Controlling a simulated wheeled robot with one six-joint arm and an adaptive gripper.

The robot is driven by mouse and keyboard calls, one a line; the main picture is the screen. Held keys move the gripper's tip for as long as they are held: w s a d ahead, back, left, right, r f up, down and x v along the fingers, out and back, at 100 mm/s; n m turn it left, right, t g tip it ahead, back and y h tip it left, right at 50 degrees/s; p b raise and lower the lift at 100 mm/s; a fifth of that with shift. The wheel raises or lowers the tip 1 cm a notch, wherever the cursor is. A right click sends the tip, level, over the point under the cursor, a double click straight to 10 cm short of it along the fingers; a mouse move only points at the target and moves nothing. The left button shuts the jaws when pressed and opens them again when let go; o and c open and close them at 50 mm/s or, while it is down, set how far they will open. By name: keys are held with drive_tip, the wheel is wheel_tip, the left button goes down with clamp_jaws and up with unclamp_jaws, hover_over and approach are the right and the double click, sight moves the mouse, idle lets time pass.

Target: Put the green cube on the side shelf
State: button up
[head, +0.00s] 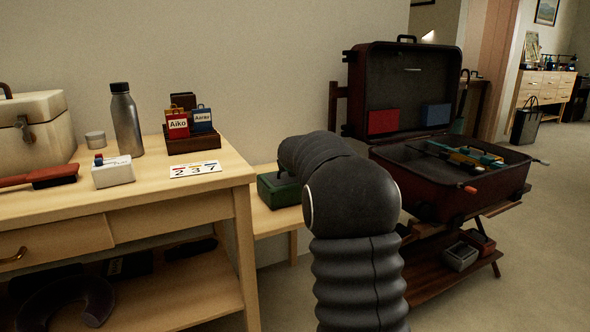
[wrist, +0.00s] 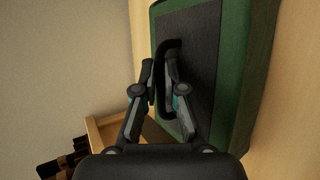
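The green cube (head: 279,190) is a dark green box with a grey top panel and a black loop handle. In the head view it sits at the low side shelf (head: 270,222), a light wood surface between the desk and the suitcase. My arm covers its right part. In the wrist view the green cube (wrist: 232,110) fills the right side. My gripper (wrist: 160,80) has its fingers close together, one on each side of the handle, and looks shut on it. My gripper is hidden behind my arm in the head view.
A wooden desk (head: 237,179) stands at left with a bottle (head: 125,120), a card with digits (head: 195,169) and a tagged-bag holder (head: 193,143). An open suitcase (head: 440,185) stands on a rack at right. Bare wall lies behind the shelf.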

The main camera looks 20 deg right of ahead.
drive_tip(key=o, duration=0.4)
drive_tip(key=s+a+r+m, duration=0.2)
drive_tip(key=s+a+r, duration=0.15)
drive_tip(key=s, duration=0.55)
drive_tip(key=s+a+r+m, duration=0.25)
drive_tip(key=s+a, duration=0.25)
drive_tip(key=s, duration=0.4)
drive_tip(key=s+a+f+m+g+y, duration=0.1)
drive_tip(key=s+a+f+m, duration=0.2)
drive_tip(key=s, duration=0.7)
drive_tip(key=s+a+f+m+g+y, duration=0.2)
drive_tip(key=s+a+f+m, duration=0.2)
drive_tip(key=s, duration=0.7)
drive_tip(key=s+a+f+m+g+y, duration=0.2)
drive_tip(key=s+a+f+m, duration=0.2)
drive_tip(key=s+a, duration=0.3)
drive_tip(key=shift+s+a+f+m+p, duration=0.1)
drive_tip(key=shift+s+f+m+p, duration=0.2)
drive_tip(key=shift+s, duration=0.65)
drive_tip(key=shift+s+f+n+p, duration=0.1)
drive_tip(key=shift+s+f, duration=0.25)
drive_tip(key=shift+s, duration=0.6)
